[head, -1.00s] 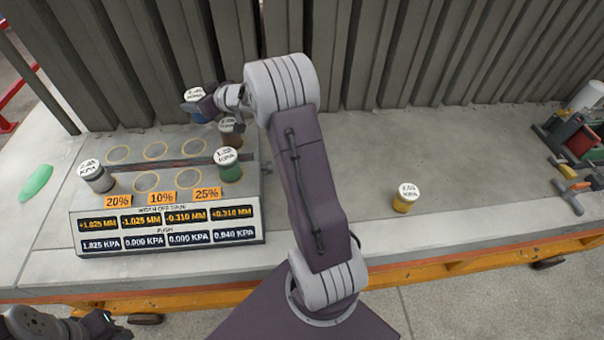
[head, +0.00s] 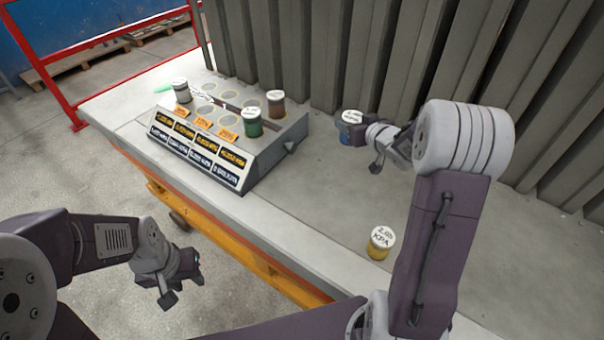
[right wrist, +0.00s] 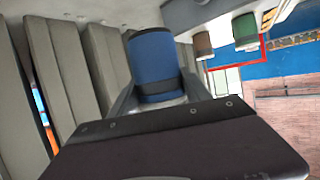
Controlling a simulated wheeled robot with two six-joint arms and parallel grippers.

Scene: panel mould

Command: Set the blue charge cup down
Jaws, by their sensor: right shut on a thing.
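The blue charge cup (head: 350,133), with a white lettered top, is in the jaws of my right gripper (head: 364,133), to the right of the sloped console near the ribbed wall. In the right wrist view the blue cup (right wrist: 153,62) sits between the fingers of my right gripper (right wrist: 160,98). I cannot tell whether its base touches the slab. My left gripper (head: 190,275) is low at the left, off the front edge of the slab, away from the cups. Its jaw opening is unclear.
The console (head: 238,167) holds a green cup (head: 252,124), a brown cup (head: 276,105) and a grey cup (head: 182,92), with several empty rings. A yellow cup (head: 380,243) stands on the slab at right. Bare slab (head: 310,205) lies between.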

